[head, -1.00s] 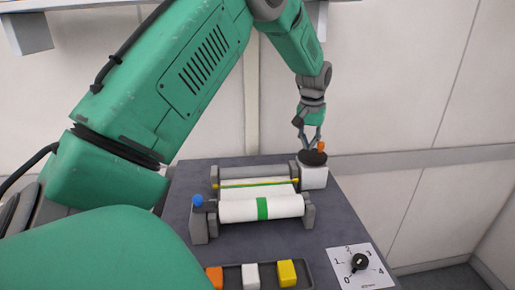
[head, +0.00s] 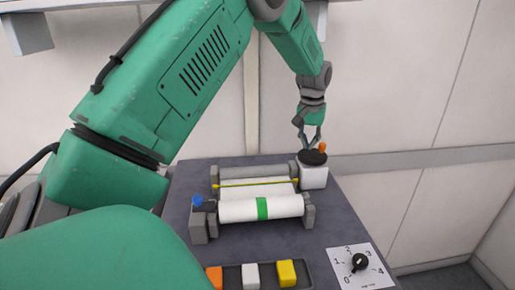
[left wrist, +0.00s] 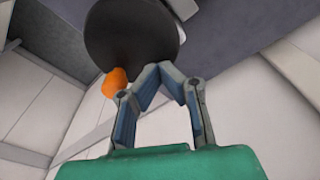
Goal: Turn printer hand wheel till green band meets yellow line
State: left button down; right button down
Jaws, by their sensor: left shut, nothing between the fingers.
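The hand wheel is a black disc (head: 312,158) with an orange knob (head: 322,147), on a white block at the printer's right end. In the left wrist view the disc (left wrist: 130,35) fills the top, with the orange knob (left wrist: 115,82) at its lower left edge. My left gripper (head: 311,147) points down at the wheel, just left of the knob. Its fingertips (left wrist: 160,72) are together and empty; I cannot tell whether they touch the wheel. The green band (head: 262,208) faces up on the white front roller. The yellow line (head: 258,183) lies behind it, apart.
A blue knob (head: 197,201) sits on a grey post at the printer's left end. A dark tray (head: 305,270) with orange, white and yellow blocks and a numbered dial (head: 360,262) are in front. A wall stands close behind the table.

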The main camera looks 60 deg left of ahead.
pick_arm(q)
jog(key=shift+s+a, duration=0.15)
jog(key=shift+a, duration=0.05)
jog(key=shift+r, duration=0.1)
jog(key=shift+r, duration=3.45)
